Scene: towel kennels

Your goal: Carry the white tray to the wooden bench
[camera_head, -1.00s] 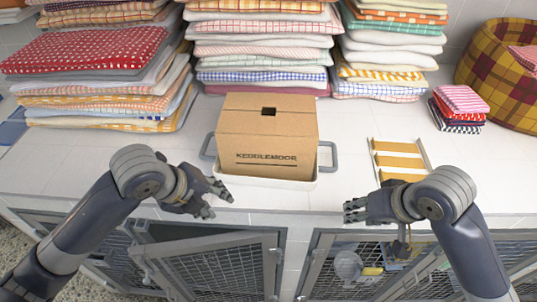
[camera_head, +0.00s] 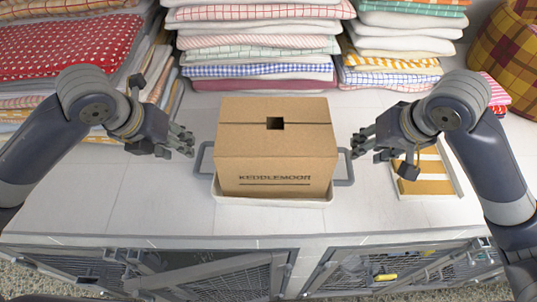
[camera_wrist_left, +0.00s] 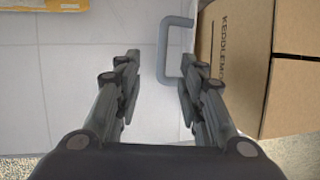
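The white tray (camera_head: 271,201) sits on the white tiled counter with a cardboard box (camera_head: 277,150) marked KEDDLEMOOR standing in it. A grey handle stands out at each side of the tray, the left one (camera_head: 203,160) and the right one (camera_head: 346,168). My left gripper (camera_head: 187,143) is open just left of the left handle. In the left wrist view the handle (camera_wrist_left: 172,50) shows beyond and between the open fingers (camera_wrist_left: 158,70). My right gripper (camera_head: 358,148) is open, close to the right handle. No wooden bench is in view.
Tall stacks of folded towels (camera_head: 258,50) line the back of the counter. A plaid basket (camera_head: 507,55) stands at the far right. Wire-mesh kennel doors (camera_head: 220,278) are below the counter's front edge.

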